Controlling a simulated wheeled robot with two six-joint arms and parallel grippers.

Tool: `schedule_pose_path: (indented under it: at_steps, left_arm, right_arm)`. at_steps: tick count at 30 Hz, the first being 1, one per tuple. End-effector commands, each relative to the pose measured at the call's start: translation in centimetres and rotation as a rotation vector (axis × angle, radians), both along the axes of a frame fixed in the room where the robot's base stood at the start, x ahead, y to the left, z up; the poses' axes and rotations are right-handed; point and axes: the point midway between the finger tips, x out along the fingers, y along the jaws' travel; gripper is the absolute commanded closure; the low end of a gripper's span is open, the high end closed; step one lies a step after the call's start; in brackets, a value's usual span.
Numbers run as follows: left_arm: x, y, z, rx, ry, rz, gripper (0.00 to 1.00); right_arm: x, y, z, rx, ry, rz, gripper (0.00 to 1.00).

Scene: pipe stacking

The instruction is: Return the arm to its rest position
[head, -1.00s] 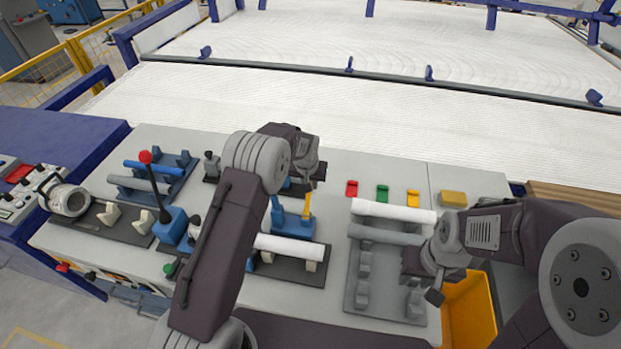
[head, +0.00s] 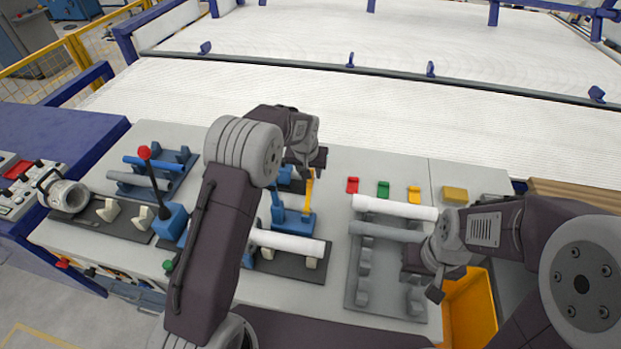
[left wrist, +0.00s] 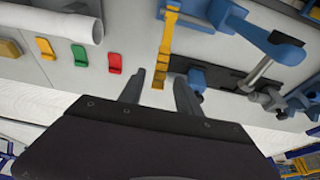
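My left arm reaches over the middle of the table. Its gripper (left wrist: 161,82) is open in the left wrist view, with dark fingers apart and nothing clamped. The yellow clamp lever (left wrist: 167,45) shows in the gap between the fingers; I cannot tell the depth between them. It also shows in the head view (head: 309,190). My right gripper (head: 436,290) points down over the right end of the grey rack (head: 385,300); its fingers are too small to judge. A white pipe (head: 395,207) and a grey pipe (head: 385,232) lie on this rack.
Another white pipe (head: 290,246) lies on the middle stand, partly behind my left arm. A blue pipe (head: 150,163) lies on the left rack. A red-knobbed lever (head: 145,152) stands left of my arm. A yellow bin (head: 470,308) sits beside my right gripper.

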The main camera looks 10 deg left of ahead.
Motion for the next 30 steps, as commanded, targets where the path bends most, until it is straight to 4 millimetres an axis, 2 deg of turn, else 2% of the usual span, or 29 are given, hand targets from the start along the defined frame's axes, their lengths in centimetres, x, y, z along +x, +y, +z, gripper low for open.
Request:
schedule_pose_path:
  at_steps: [3, 7, 22, 23, 26, 28, 30]
  left_arm:
    - [-0.7, 0.0, 1.9, 0.000, -0.001, 0.000, 0.60]
    - [-1.1, 0.0, 3.0, 0.000, 0.002, -0.001, 0.60]
    - [-1.1, 0.3, 3.3, 0.000, 0.000, 0.004, 0.60]
    - [-0.9, 0.4, 3.7, -0.001, -0.008, 0.008, 0.60]
    - [-0.6, 1.4, 6.8, -0.009, -0.062, 0.027, 0.60]
    - [-2.6, 2.8, 8.5, -0.012, -0.062, 0.052, 0.60]
    - [-5.9, 3.9, 9.1, -0.017, -0.040, 0.074, 0.60]
  right_arm:
    - [0.0, 0.0, -0.3, 0.000, 0.000, 0.000, 0.65]
    - [0.0, 0.0, -0.4, 0.000, 0.000, 0.000, 0.65]
    - [0.0, 0.0, -0.4, 0.000, 0.000, 0.000, 0.65]
    - [0.0, 0.0, -0.4, 0.000, 0.000, 0.000, 0.65]
    - [0.0, 0.0, -0.3, 0.000, 0.000, 0.000, 0.65]
    - [0.0, 0.0, -0.4, 0.000, 0.000, 0.000, 0.65]
    - [0.0, 0.0, -0.4, 0.000, 0.000, 0.000, 0.65]
